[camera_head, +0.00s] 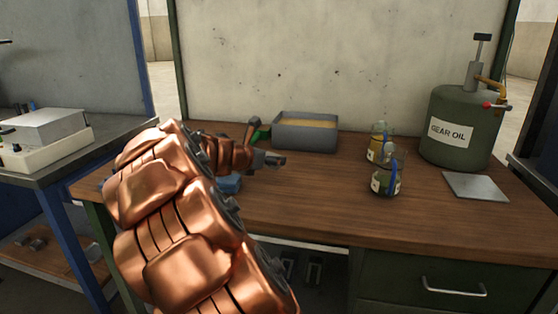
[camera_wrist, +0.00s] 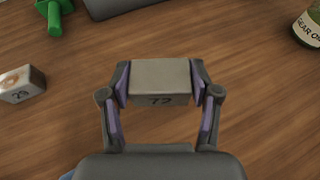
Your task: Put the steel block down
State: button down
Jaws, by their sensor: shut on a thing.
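My gripper (camera_wrist: 160,88) is shut on a grey steel block (camera_wrist: 160,72) marked with a number that looks like 72. In the wrist view the block sits between the two purple-padded fingers, over the wooden bench top (camera_wrist: 250,110). I cannot tell whether the block touches the wood. In the head view my copper-coloured arm reaches over the left part of the bench, and my gripper (camera_head: 268,160) is small there. The block is hard to make out in that view.
Another block (camera_wrist: 22,84), marked 29, lies to the left. A green-handled tool (camera_wrist: 54,16) lies beyond it. A grey bin (camera_head: 305,132) stands at the back. Bench between is clear.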

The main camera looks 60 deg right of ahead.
jog(key=w+d, duration=0.1)
jog(key=d, duration=0.1)
jog(key=w+d, duration=0.1)
jog(key=d, duration=0.2)
jog(key=w+d+f, duration=0.1)
jog(key=d, duration=0.2)
jog(key=shift+w+d, duration=0.15)
jog(key=shift+d, duration=0.05)
jog(key=shift+f+b, duration=0.6)
jog(key=shift+f, duration=1.1)
jog(key=shift+f, duration=0.1)
jog(key=shift+c, duration=1.2)
grip_release()
jog(key=p+v, duration=0.1)
jog(key=v, duration=1.1)
jog(key=shift+a, duration=0.1)
